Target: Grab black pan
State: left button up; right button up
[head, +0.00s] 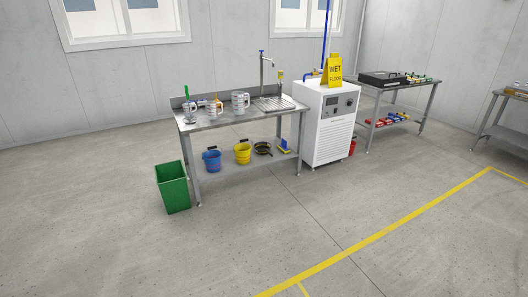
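Neither of my grippers shows in the head view.
The floor (260,220) in front is clear.

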aim_at(262, 147)
jog(key=z, duration=0.45)
jog(key=i, duration=2.9)
jog(key=u, duration=0.6)
jog(key=i, duration=1.7)
jog(key=u, duration=0.6)
